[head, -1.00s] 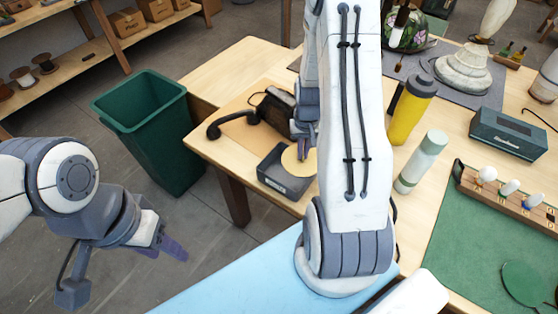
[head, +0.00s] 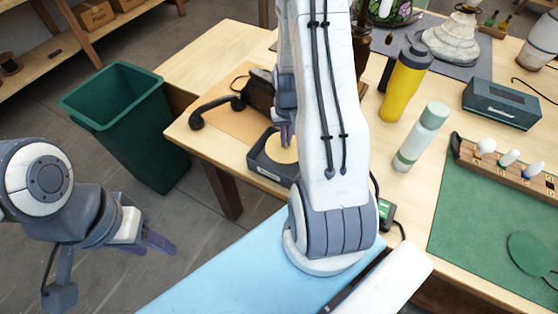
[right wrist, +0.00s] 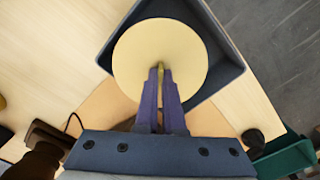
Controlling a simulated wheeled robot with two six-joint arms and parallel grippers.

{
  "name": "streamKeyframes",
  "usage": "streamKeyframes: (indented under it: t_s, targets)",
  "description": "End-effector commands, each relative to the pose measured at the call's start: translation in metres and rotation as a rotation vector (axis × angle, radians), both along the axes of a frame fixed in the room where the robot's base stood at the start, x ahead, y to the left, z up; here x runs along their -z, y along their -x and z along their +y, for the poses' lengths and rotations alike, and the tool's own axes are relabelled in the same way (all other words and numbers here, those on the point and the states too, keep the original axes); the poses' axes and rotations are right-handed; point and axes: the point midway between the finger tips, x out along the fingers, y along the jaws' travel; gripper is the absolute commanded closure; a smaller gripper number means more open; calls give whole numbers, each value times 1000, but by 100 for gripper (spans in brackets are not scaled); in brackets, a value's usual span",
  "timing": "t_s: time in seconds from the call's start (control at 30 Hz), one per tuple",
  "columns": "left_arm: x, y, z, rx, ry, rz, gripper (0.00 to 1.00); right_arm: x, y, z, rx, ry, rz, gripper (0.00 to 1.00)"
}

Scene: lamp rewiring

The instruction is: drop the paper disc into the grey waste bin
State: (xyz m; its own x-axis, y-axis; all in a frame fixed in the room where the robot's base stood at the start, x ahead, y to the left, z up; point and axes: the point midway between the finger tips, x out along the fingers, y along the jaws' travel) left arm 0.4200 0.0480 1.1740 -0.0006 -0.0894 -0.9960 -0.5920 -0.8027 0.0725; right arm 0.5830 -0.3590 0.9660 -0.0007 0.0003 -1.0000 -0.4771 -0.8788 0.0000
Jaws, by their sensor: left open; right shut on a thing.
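The pale yellow paper disc (head: 284,155) is held by my right gripper (head: 285,138) over the open dark grey box on the table (head: 262,172). In the right wrist view the disc (right wrist: 135,50) covers much of the box opening, and the box's wall (right wrist: 222,62) shows around its right side. The right fingers (right wrist: 161,78) are shut on a thin tan piece at the disc's middle. I cannot tell how far the disc is above the box floor. My left gripper (head: 158,242) is open and empty, over the floor at the left.
A large green bin (head: 115,100) stands on the floor left of the table. A black handset (head: 215,108) lies behind the box. A yellow bottle (head: 404,85) and a pale flask (head: 421,137) stand to the right. A bulb rack (head: 505,166) is further right.

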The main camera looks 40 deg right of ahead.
Motion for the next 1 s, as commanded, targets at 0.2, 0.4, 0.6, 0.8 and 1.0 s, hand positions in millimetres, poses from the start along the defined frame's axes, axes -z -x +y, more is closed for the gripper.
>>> streamKeyframes:
  t_s: [0.2, 0.4, 0.6, 0.8, 1.0]
  targets:
    - [0, 0, 0, 0, 0, 0, 50, 0, -1, 1, -2, 0, 0, 100]
    - [0, 0, 0, 0, 0, 0, 50, 0, -1, 1, -2, 0, 0, 59]
    - [0, 0, 0, 0, 0, 0, 50, 0, -1, 1, -2, 0, 0, 59]
    - [4, 0, 0, 0, 0, 0, 50, -14, -2, 1, -2, 2, -4, 59]
    - [11, 0, 0, 1, 0, 0, 50, -51, -2, 0, -2, 4, -7, 59]
